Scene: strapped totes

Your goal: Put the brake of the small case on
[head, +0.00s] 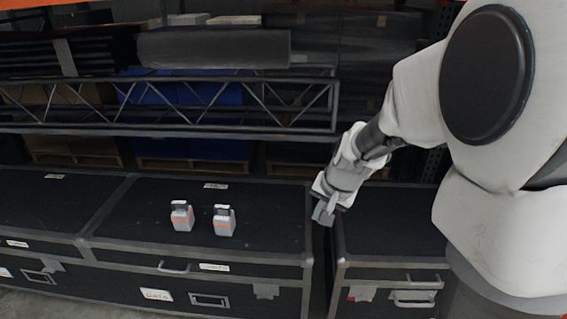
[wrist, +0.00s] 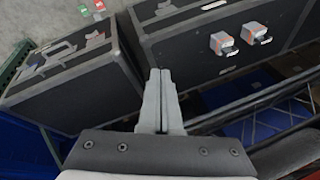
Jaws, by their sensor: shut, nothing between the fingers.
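The small case (head: 390,215), black with metal edges, stands at the right in the head view, partly hidden by my arm. It also shows at the left in the wrist view (wrist: 75,95). Small red and green parts (wrist: 95,38) show near its far side in the wrist view. I cannot tell which of them is the brake or how it is set. My gripper (head: 323,214) is shut and empty, above the gap between the small case and the larger case. Its fingers (wrist: 162,72) point toward that gap in the wrist view.
The larger black case (head: 130,215) stands left of the small case, across a narrow gap. Two grey-white boxes with orange bands (head: 182,218) (head: 224,222) stand on its lid. A metal truss (head: 200,100) and shelving lie behind. Grey floor (wrist: 45,20) shows in the wrist view.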

